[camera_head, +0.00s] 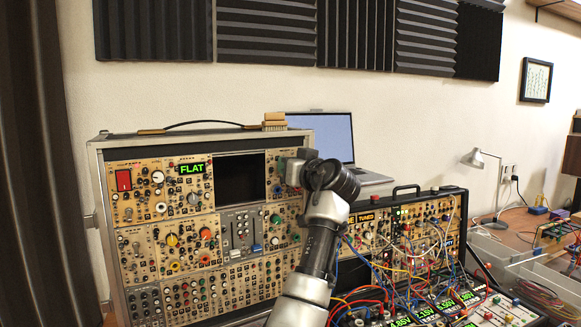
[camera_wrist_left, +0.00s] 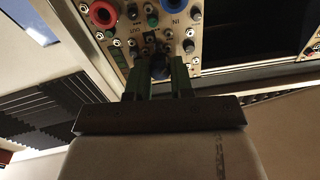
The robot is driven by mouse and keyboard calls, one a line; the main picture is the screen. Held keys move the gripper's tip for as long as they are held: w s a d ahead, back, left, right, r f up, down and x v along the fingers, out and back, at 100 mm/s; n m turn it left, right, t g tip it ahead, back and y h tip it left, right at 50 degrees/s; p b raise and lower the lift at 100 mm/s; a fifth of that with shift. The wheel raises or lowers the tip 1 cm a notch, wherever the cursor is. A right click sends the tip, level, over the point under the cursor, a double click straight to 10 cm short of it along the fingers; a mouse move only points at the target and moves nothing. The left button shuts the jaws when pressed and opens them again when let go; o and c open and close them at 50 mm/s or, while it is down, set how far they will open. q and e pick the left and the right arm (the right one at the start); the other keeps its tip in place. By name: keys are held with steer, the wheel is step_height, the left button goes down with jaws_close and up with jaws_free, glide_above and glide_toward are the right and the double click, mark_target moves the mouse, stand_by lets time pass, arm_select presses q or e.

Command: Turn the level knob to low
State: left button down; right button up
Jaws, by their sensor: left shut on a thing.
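My left gripper (camera_head: 290,170) is at the upper right of the wooden-faced synth case (camera_head: 93,190), against its panel beside the dark screen. In the left wrist view my left gripper (camera_wrist_left: 160,74) is shut on a small dark knob (camera_wrist_left: 160,66), with one finger on each side. I cannot read a level label or a low mark, and the knob's pointer is hidden.
Red (camera_wrist_left: 102,13) and blue (camera_wrist_left: 175,4) knobs sit close to my fingers. A second case (camera_head: 425,190) with many patch cables stands to the right.

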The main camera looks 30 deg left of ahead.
arm_select(q)
steer(key=shift+r, duration=0.15)
steer(key=c, duration=1)
jaws_free()
steer(key=shift+a, duration=0.1)
steer(key=b+v, duration=0.2)
steer(key=v, duration=0.8)
steer(key=shift+s+d, duration=0.15)
steer(key=shift+d, duration=0.2)
